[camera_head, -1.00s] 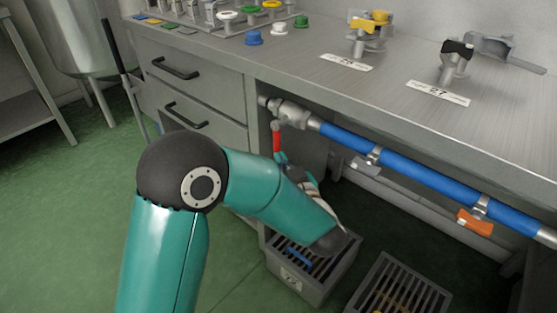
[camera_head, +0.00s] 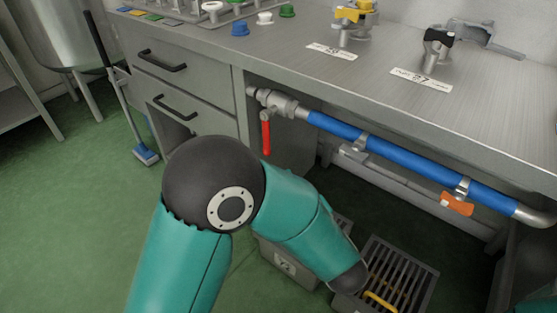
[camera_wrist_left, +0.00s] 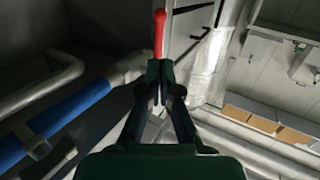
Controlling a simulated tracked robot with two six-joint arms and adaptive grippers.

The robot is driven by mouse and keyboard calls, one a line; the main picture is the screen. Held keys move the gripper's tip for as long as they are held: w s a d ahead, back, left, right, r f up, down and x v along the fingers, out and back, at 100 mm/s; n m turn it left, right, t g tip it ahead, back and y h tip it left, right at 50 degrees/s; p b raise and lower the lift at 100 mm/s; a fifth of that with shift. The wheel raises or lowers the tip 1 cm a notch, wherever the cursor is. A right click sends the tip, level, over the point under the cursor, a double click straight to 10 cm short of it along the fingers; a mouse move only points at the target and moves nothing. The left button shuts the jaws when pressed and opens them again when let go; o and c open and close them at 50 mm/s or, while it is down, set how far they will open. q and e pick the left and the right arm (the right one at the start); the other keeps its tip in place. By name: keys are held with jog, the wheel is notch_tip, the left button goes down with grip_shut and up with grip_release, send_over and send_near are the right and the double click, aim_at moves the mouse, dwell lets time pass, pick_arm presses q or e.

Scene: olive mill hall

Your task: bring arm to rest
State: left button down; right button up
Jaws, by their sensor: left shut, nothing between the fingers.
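My left arm comes in from the lower left in the head view, bent at its elbow. Its forearm points down toward the grates under the bench, and its gripper is hidden there. In the left wrist view my left gripper (camera_wrist_left: 158,88) is shut and empty. The red valve handle (camera_wrist_left: 160,32) shows just beyond its fingertips; I cannot tell the gap. In the head view the red valve handle (camera_head: 266,138) hangs straight down from the metal valve (camera_head: 272,102) on the blue pipe (camera_head: 400,164). My right gripper is not in view.
The bench top (camera_head: 390,60) overhangs the pipe, with two tap-like fittings, one yellow (camera_head: 350,20) and one black (camera_head: 436,45). An orange handle (camera_head: 457,204) sits farther right. Grated crates (camera_head: 405,275) stand below. Green floor (camera_head: 70,220) is open at left.

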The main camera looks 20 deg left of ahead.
pick_arm(q)
jog(key=s+a+f+m+g+h, duration=0.1)
jog(key=a+f+g, duration=0.1)
jog(key=a+f, duration=0.55)
jog(key=s+a+f+g+h, duration=0.15)
jog(key=a+f, duration=0.35)
jog(key=f, duration=0.6)
jog(key=s+d+f+m+g+h, duration=0.1)
jog(key=s+d+f+m+h, duration=0.1)
jog(key=d+f+h, duration=0.35)
jog(key=s+d+f+m+g+h, duration=0.2)
jog(key=s+f+h, duration=0.1)
jog(key=f, duration=0.6)
jog(key=s+d+f+m+g+h, duration=0.1)
jog(key=s+d+m+g+h, duration=0.3)
jog(key=s+d, duration=0.6)
notch_tip(320, 180, up, 32)
jog(key=n+h+p, duration=0.1)
jog(key=p, duration=3.2)
jog(key=shift+s+d+g+h, duration=0.15)
jog(key=shift+s+g+h, duration=0.2)
jog(key=shift+s, duration=0.1)
